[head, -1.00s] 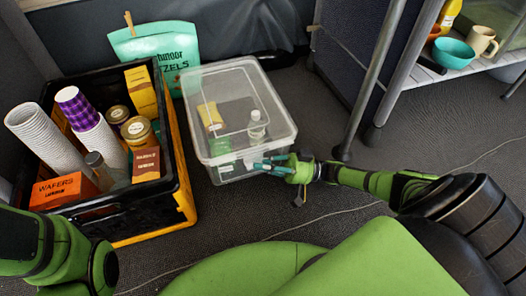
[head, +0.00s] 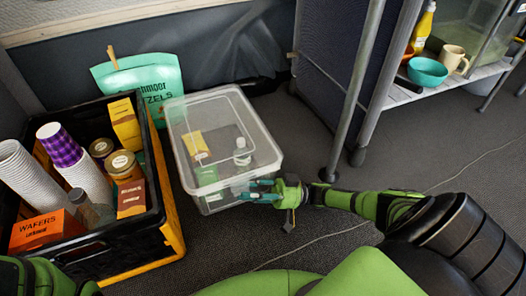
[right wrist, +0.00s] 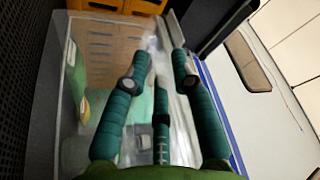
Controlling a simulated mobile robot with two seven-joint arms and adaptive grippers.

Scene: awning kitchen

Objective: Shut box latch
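The clear plastic box (head: 214,120) with a see-through lid stands on the dark floor, right of the black crate. A yellow item, a green item and a small bottle show inside it. The latch itself is too small to make out in the head view. My right gripper (head: 250,191) is at the box's front right corner, at the front wall. In the right wrist view its teal fingers (right wrist: 158,72) are spread apart, with the clear box wall (right wrist: 160,40) close in front of and between them. Only part of my left arm shows at the lower left; its gripper is out of view.
A black and yellow crate (head: 168,205) with cups, jars and wafers stands at left. A metal table leg (head: 350,95) and a shelf with a teal bowl (head: 427,71) stand at right.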

